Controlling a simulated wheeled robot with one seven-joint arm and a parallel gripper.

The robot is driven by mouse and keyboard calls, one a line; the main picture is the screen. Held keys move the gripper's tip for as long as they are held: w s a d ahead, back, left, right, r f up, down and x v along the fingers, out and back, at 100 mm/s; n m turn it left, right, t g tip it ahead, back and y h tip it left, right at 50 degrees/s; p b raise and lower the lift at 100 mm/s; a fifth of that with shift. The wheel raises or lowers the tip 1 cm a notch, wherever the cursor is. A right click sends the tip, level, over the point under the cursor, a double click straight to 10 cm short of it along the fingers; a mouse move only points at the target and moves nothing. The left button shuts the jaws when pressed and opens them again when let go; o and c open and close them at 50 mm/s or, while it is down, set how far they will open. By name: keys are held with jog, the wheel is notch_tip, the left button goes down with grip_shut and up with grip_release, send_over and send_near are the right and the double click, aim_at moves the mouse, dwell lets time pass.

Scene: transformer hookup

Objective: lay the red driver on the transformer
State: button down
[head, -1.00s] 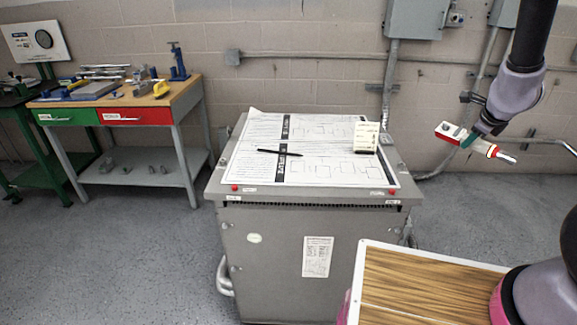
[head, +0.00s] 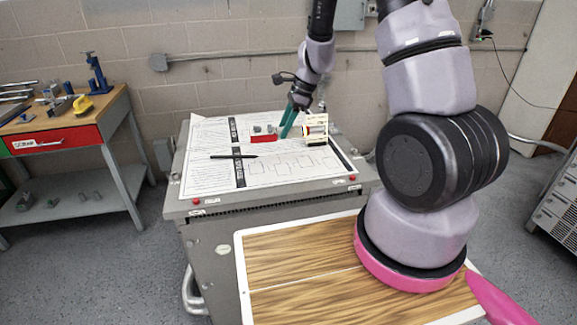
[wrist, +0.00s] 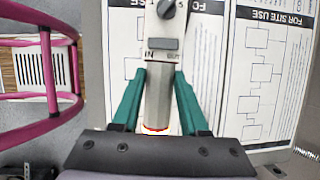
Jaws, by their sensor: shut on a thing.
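My gripper (head: 288,122) has teal fingers and is shut on the red driver (head: 264,137), over the back part of the transformer (head: 340,186). The driver's red-sided, grey-topped end sticks out to the left of the fingers. Its other end reaches right, in front of a pale upright block. In the wrist view the driver (wrist: 159,97) lies between the fingers, with a knob and IN/OUT marks on its grey face and a red rim near the jaw. I cannot tell whether it touches the sheet on the transformer's top.
A printed sheet (head: 293,166) covers most of the transformer's top. A black pen (head: 233,156) lies on it left of the driver. The pale upright block (head: 316,139) stands close right of my gripper. A workbench (head: 100,121) with tools stands at left.

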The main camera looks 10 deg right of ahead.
jog(key=shift+s+d+n+g, duration=0.3)
jog(key=shift+s+g, duration=0.1)
jog(key=shift+s, duration=0.1)
jog(key=shift+f, duration=4.8)
jog(key=shift+f, duration=0.1)
jog(key=shift+c, duration=2.2)
grip_release()
